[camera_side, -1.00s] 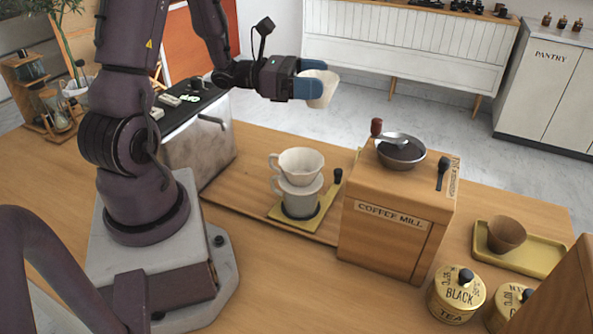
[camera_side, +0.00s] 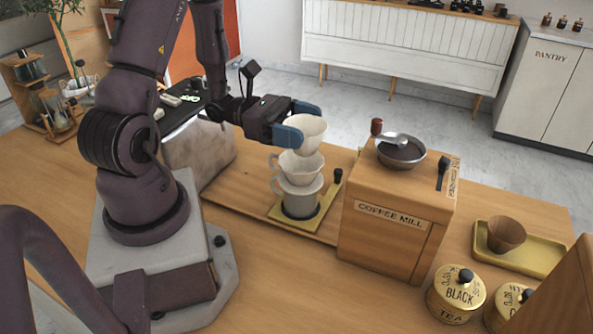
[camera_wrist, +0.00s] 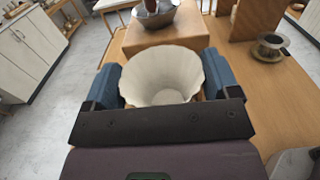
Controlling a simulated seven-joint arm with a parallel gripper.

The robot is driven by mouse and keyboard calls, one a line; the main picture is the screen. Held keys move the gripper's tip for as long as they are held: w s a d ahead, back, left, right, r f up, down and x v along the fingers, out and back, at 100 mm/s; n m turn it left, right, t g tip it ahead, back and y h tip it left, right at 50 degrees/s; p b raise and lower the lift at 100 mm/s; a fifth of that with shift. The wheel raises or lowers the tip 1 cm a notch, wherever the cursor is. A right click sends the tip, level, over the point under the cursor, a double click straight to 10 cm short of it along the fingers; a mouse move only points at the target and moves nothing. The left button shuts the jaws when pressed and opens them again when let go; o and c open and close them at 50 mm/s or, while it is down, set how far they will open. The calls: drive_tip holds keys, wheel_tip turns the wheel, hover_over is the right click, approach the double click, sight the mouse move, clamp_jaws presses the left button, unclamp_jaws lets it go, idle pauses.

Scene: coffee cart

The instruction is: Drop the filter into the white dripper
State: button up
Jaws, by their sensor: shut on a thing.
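The cream paper filter (camera_side: 306,132) is a fluted cone, held upright in my gripper (camera_side: 300,131). In the wrist view the filter (camera_wrist: 162,76) sits between the two blue fingers of my gripper (camera_wrist: 162,88), mouth up. The white dripper (camera_side: 296,166) stands on a pale server (camera_side: 299,200) on a yellow-green base. In the side view the filter is just above the dripper, its lower tip close to the dripper's mouth. I cannot tell whether they touch. The filter hides the dripper in the wrist view.
The wooden coffee mill (camera_side: 392,218) with a metal bowl and crank stands right of the dripper. A yellow tray (camera_side: 545,254) with a brown cup (camera_side: 506,233) and a tea tin (camera_side: 457,294) are further right.

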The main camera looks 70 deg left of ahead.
sight(287, 122)
drive_tip(key=shift+f, duration=0.1)
drive_tip(key=o, duration=0.8)
drive_tip(key=shift+c, duration=0.2)
drive_tip(key=shift+v, duration=2.15)
wheel_tip(287, 122, up, 7)
drive_tip(key=shift+s+a, duration=0.2)
drive_tip(key=shift+s, duration=0.05)
